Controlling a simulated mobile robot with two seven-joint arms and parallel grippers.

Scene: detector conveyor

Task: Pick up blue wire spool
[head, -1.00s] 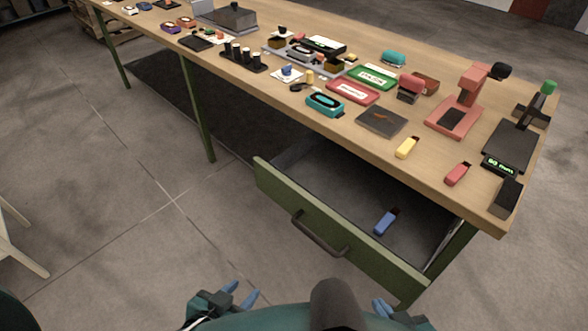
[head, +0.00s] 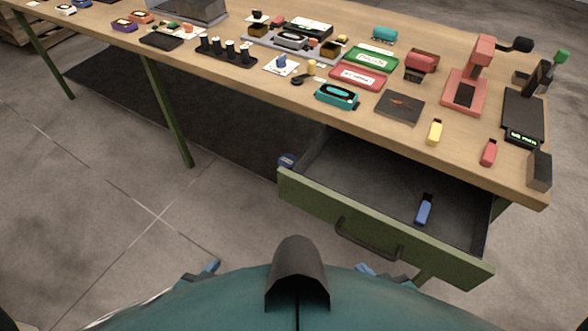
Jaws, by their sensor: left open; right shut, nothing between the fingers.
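My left gripper (head: 212,267) is open at the lower middle, with only blue finger parts showing above my body. My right gripper (head: 366,269) is shut and empty in front of the drawer, mostly hidden. Both grippers are well apart from the round blue thing.
The green-fronted drawer (head: 375,228) is pulled out and holds a blue stick-like item (head: 424,210). The wooden table (head: 250,85) above carries trays, tools and small devices. A table leg (head: 170,120) stands left of the drawer. The floor (head: 110,215) at left is clear.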

